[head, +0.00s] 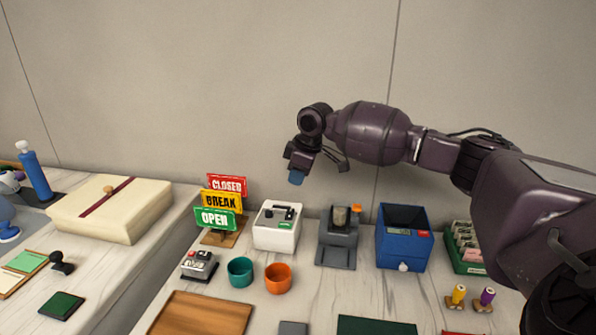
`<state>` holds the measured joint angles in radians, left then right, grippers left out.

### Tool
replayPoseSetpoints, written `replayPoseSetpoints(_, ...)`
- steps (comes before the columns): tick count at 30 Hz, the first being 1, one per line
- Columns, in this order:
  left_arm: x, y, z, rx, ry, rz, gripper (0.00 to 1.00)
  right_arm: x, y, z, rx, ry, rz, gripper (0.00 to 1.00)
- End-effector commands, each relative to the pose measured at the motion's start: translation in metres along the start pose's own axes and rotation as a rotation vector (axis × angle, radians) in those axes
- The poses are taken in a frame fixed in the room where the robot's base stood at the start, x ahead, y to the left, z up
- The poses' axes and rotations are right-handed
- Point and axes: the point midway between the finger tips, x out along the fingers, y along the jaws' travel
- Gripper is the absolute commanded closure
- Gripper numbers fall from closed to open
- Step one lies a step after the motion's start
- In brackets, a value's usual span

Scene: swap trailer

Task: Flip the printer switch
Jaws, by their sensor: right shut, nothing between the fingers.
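A white box-shaped device (277,230) with a dark top panel and slots stands at the back of the counter. It looks like the printer; its switch is too small to make out for certain. My right gripper (296,177) hangs in the air above the white device, fingertips pointing down. It is shut and empty, with blue fingertips, and touches nothing. My right arm comes in from the right side of the picture. My left gripper is out of view.
Left of the white device stand the CLOSED, BREAK and OPEN signs (222,200). In front are a teal cup (240,272) and an orange cup (278,278). To the right are a grey device with an orange part (338,245) and a blue box (404,240).

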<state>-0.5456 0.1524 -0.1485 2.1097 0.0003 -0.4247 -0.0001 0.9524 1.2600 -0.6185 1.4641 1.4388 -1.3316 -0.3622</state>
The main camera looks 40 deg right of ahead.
Motion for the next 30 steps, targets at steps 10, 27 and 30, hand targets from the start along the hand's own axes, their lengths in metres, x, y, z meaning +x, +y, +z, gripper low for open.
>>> replayPoseSetpoints(10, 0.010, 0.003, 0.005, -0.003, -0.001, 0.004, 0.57, 0.065, 0.001, 0.004, 0.002, -0.005, -0.003, 1.00)
replayPoseSetpoints(27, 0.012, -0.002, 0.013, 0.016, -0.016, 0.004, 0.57, 0.088, 0.004, 0.011, 0.002, 0.001, 0.001, 1.00)
replayPoseSetpoints(30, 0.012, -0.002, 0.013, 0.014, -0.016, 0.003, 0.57, 0.088, 0.004, 0.011, 0.002, 0.001, 0.001, 1.00)
